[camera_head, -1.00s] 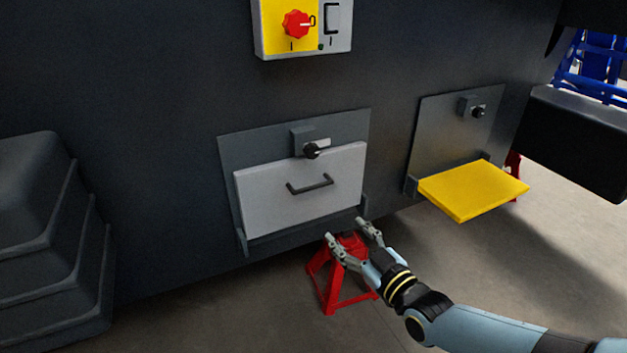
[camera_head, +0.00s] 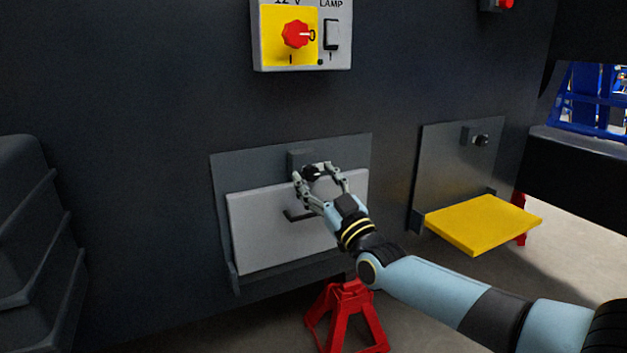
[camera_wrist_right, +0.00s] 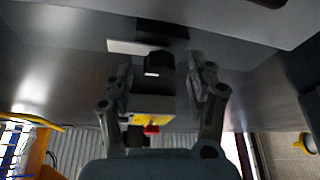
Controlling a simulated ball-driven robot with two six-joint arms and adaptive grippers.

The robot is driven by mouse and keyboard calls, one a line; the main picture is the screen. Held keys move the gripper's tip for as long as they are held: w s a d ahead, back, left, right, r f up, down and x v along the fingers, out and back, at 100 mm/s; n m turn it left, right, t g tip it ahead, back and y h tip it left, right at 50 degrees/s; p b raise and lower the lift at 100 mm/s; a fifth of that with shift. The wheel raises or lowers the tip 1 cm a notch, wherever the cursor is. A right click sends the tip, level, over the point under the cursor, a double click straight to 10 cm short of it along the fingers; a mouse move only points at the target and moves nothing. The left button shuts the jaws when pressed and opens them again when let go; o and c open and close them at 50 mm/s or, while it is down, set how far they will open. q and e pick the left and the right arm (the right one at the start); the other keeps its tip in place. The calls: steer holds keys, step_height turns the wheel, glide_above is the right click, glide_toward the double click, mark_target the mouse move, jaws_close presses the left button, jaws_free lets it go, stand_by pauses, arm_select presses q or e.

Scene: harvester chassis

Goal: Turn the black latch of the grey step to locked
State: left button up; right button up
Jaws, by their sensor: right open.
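The grey step (camera_head: 262,235) is folded up flat against its plate on the dark chassis wall. Its black latch (camera_head: 311,172) sits at the step's top edge, partly covered by my right gripper in the head view; which way it points is hard to tell there. My right gripper (camera_head: 316,174) is open at the latch, one finger on each side. In the right wrist view the black latch (camera_wrist_right: 158,66) shows between the two open fingers (camera_wrist_right: 162,85), with a gap on both sides. My left gripper is not in view.
A black handle (camera_head: 296,215) sits on the step's face, just below my gripper. A yellow step (camera_head: 480,223) is folded out at right, with its own latch (camera_head: 480,140). A switch box (camera_head: 270,50) is above. A red stand (camera_head: 343,312) is below.

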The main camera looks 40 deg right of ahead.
steer(key=shift+w+d+r, duration=0.1)
steer(key=shift+w+r, duration=0.1)
steer(key=shift+w, duration=0.45)
steer(key=c, duration=1.2)
steer(key=shift+o, duration=0.2)
